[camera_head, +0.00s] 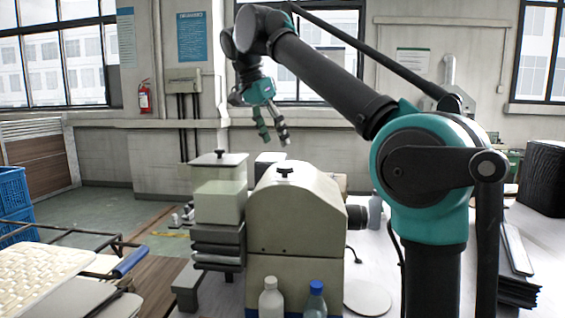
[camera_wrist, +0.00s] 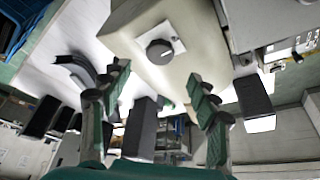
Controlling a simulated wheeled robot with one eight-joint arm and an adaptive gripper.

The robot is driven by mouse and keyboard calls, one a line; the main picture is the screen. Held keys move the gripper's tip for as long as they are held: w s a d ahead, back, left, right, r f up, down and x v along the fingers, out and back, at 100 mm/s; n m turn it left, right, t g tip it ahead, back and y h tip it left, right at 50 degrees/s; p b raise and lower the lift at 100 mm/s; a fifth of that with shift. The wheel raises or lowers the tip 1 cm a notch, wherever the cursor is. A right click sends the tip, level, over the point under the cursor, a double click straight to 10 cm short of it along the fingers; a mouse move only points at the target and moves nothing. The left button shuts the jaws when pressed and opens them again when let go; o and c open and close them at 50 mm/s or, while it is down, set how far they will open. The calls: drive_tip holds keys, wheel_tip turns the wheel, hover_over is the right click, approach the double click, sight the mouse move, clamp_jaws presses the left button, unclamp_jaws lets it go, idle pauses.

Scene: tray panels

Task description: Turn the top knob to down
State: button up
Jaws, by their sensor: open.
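A round dark knob (camera_wrist: 159,52) sits on a white square plate on a cream-coloured housing (camera_wrist: 185,25) in the wrist view. A pale mark shows on its face, but the direction it points is too small to read surely. In the head view a small black knob (camera_head: 284,171) stands on top of the beige rounded machine (camera_head: 295,215). My gripper (camera_head: 275,136) hangs above and behind this machine, with its fingers spread and nothing between them. In the wrist view my open gripper (camera_wrist: 157,80) has a finger on each side below the knob, apart from it.
Two bottles (camera_head: 270,298) stand in front of the machine. A blue crate (camera_head: 14,205) is at the far left. The white table has bare room at right.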

sight(285, 166)
drive_tip(key=x, duration=0.8)
drive_tip(key=shift+f, duration=0.1)
drive_tip(key=shift+c, duration=0.5)
drive_tip(key=c, duration=1.1)
drive_tip(key=shift+o, duration=0.2)
